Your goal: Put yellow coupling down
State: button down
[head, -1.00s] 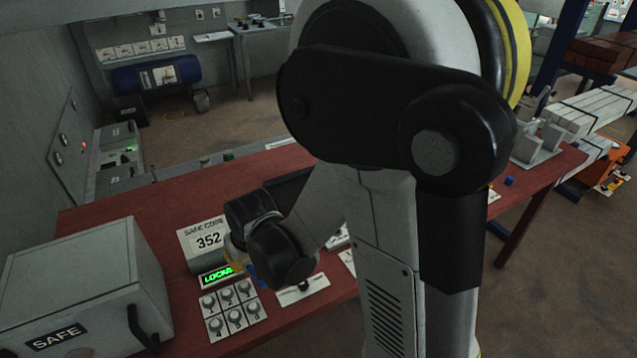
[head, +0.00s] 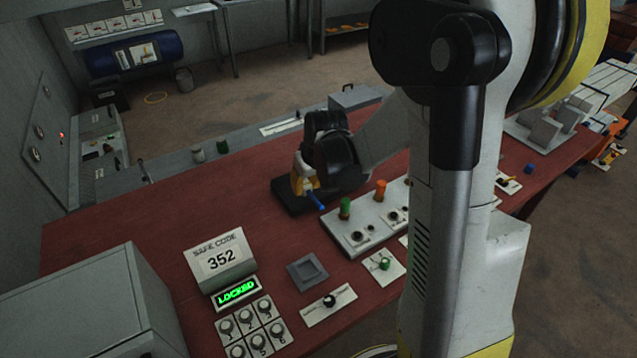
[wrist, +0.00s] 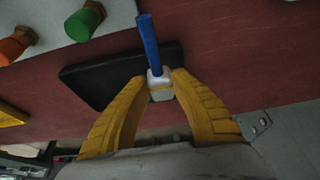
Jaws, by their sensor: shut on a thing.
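My gripper (head: 307,186) has yellow fingers and is shut on a small piece over the table. I cannot tell whether the piece touches the pad.
A light panel (head: 350,238) with a green knob (head: 345,207) and an orange knob (head: 380,190) stands close to the gripper. A yellow object (wrist: 10,115) shows at the wrist view's left edge. The red table (head: 200,205) is clear left of the pad.

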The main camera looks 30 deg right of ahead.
jog(key=w+d+r, duration=0.1)
jog(key=d+r, duration=0.1)
jog(key=d, duration=0.6)
jog(key=w+d+r, duration=0.2)
jog(key=d+r, duration=0.1)
jog(key=d, duration=0.5)
jog(key=w+a+f+b, duration=0.1)
jog(key=w+a+f, duration=0.2)
jog(key=w+a, duration=0.1)
jog(key=w+a+f+b, duration=0.2)
jog(key=w+a+f, duration=0.1)
jog(key=a+f, duration=0.1)
jog(key=shift+w+f, duration=0.1)
jog(key=shift+w, duration=0.25)
jog(key=shift+f+b, duration=1.05)
jog(key=shift+f, duration=0.85)
jog(key=shift+f+b, duration=0.5)
jog(key=shift+f, duration=0.15)
jog(key=c, duration=1.2)
grip_release()
